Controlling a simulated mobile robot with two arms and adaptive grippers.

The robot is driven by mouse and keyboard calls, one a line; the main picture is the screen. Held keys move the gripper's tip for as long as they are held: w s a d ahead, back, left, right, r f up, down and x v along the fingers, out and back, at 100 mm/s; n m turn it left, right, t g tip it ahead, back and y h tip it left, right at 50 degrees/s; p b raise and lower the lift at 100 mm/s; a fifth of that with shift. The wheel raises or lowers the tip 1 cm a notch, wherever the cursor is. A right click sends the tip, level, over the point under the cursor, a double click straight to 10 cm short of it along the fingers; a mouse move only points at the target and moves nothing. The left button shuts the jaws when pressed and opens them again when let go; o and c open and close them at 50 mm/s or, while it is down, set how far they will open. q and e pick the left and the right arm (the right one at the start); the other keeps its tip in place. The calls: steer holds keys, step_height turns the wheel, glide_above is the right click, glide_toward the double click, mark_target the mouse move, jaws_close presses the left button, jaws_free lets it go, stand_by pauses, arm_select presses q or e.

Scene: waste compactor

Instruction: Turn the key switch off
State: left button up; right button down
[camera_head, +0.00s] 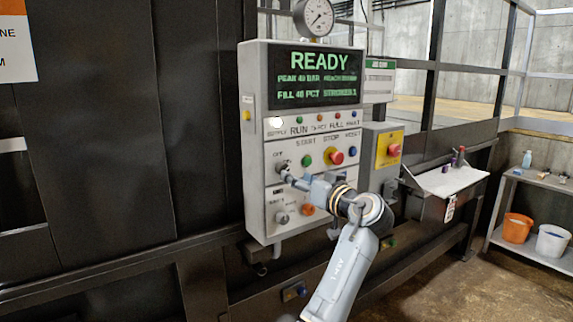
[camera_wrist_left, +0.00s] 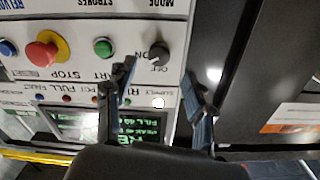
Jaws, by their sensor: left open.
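The control panel (camera_head: 253,100) is a light grey box with a lit READY display (camera_head: 318,78). The key switch (camera_head: 281,164) is a small dark knob at the panel's left, under an OFF label; it also shows in the left wrist view (camera_wrist_left: 158,53), where the panel appears upside down. My left gripper (camera_head: 289,174) is close to the switch and partly covers it in the head view. In the left wrist view its two open fingers (camera_wrist_left: 159,76) stand apart, with the switch beyond the gap between them. I cannot tell whether they touch it. My right gripper is out of view.
Beside the switch are a green start button (camera_head: 306,160), a red stop button (camera_head: 336,157) and a blue button (camera_head: 352,152). An emergency stop (camera_head: 394,149) on yellow is to the right. A dark wall (camera_head: 100,140) lies left.

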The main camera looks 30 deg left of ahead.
mark_target(282, 169)
arm_select(q)
steer(key=p+x, duration=0.2)
steer(key=x, duration=0.4)
steer(key=shift+w+a, duration=0.15)
steer(key=shift+a, duration=0.1)
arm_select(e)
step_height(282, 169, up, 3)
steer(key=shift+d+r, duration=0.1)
arm_select(q)
jaws_close()
steer(key=shift+n+b, duration=6)
steer(key=shift+b, duration=2.5)
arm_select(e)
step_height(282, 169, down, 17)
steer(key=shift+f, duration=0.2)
